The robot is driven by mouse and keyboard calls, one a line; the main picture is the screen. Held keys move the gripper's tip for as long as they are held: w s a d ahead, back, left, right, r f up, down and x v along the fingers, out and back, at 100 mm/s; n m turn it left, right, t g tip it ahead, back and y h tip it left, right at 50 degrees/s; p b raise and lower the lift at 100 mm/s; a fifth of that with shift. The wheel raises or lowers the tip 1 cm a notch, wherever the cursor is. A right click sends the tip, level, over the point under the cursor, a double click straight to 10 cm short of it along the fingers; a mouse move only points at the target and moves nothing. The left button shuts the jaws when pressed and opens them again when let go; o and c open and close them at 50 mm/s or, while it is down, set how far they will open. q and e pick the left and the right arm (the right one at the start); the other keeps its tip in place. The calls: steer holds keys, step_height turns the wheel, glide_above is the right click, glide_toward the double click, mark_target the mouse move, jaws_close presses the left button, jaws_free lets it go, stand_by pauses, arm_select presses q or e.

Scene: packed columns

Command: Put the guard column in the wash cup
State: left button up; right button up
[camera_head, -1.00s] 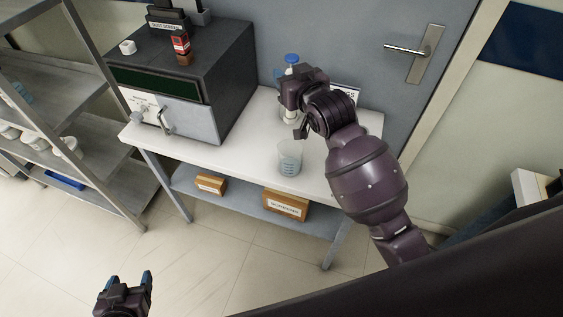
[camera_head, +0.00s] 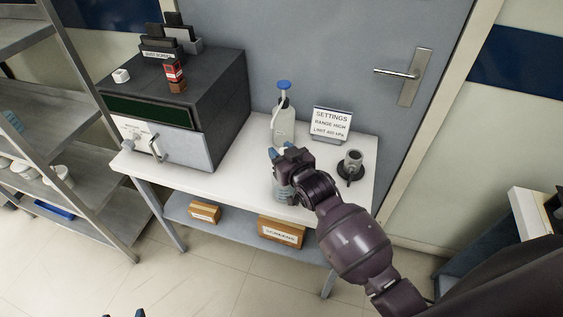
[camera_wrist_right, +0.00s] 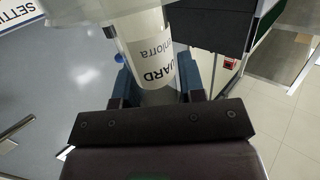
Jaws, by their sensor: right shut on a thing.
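The guard column (camera_wrist_right: 155,62), a white cylinder with dark lettering, is between the blue fingers of my right gripper (camera_wrist_right: 160,82) in the right wrist view. I cannot tell whether the column is inside the cup's rim.
A bottle with a blue cap (camera_head: 284,110) stands behind the right gripper. A settings sign (camera_head: 330,124) and a dark round-based stand (camera_head: 350,168) are to its right. A large dark instrument (camera_head: 185,95) fills the table's left side.

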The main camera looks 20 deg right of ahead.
steer(key=shift+f, duration=1.85)
steer(key=shift+f, duration=0.1)
steer(key=o, duration=1)
steer(key=shift+r, duration=0.2)
steer(key=shift+s+d+f, duration=0.1)
steer(key=shift+s, duration=0.25)
steer(key=v, duration=1.1)
steer(key=s+d+f+g+h, duration=0.1)
steer(key=s+d+f, duration=0.2)
steer(key=s, duration=0.2)
steer(key=s+d+f+g+h, duration=0.1)
steer(key=s+d+f, duration=0.2)
steer(key=s+f, duration=0.1)
steer(key=s+d+f+m+g+h, duration=0.1)
steer(key=s+d+f+g, duration=0.1)
steer(key=s, duration=0.5)
steer(key=shift+d+f+h, duration=0.3)
steer(key=shift+d+f, duration=0.2)
steer(key=shift+f, duration=0.2)
